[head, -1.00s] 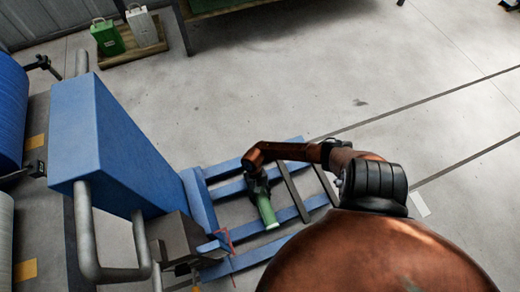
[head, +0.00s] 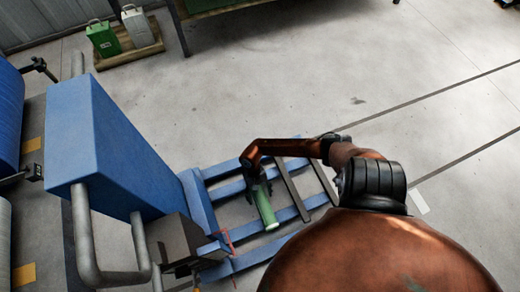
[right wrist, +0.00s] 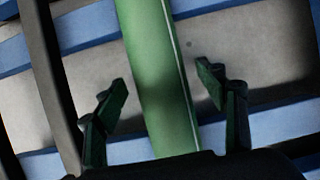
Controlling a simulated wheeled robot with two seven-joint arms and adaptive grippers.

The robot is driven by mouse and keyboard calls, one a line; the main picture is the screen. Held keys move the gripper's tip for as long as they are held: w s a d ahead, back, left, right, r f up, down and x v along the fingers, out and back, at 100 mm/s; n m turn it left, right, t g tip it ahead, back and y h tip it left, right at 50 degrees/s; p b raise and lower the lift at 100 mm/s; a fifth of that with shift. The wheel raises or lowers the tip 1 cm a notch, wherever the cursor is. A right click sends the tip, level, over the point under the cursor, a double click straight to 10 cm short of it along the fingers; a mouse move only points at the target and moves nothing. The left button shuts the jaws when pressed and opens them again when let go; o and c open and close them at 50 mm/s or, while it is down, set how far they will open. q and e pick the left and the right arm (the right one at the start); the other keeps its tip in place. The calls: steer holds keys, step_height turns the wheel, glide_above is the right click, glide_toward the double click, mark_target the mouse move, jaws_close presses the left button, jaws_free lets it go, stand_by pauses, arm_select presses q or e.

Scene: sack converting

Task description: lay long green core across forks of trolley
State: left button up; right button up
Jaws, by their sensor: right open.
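The long green core (head: 265,210) lies crosswise over the blue forks (head: 290,213) of the trolley (head: 115,150); its upper end is hidden under my right gripper. My right gripper (head: 259,190) is above the core, pointing down. In the right wrist view the core (right wrist: 160,80) runs between the two fingers of the open gripper (right wrist: 168,88), with a gap on each side. Blue fork bars (right wrist: 90,22) pass beneath the core there. Whether the core touches every bar cannot be told. My left gripper is not in view.
Dark slats (head: 292,190) cross the forks to the right of the core. A grey handle (head: 90,250) stands at the trolley's near side. A green can (head: 103,38) and a white can (head: 140,28) stand on a pallet at the back. The floor to the right is clear.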

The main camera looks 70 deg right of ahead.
steer(key=v, duration=1)
steer(key=shift+r, duration=0.25)
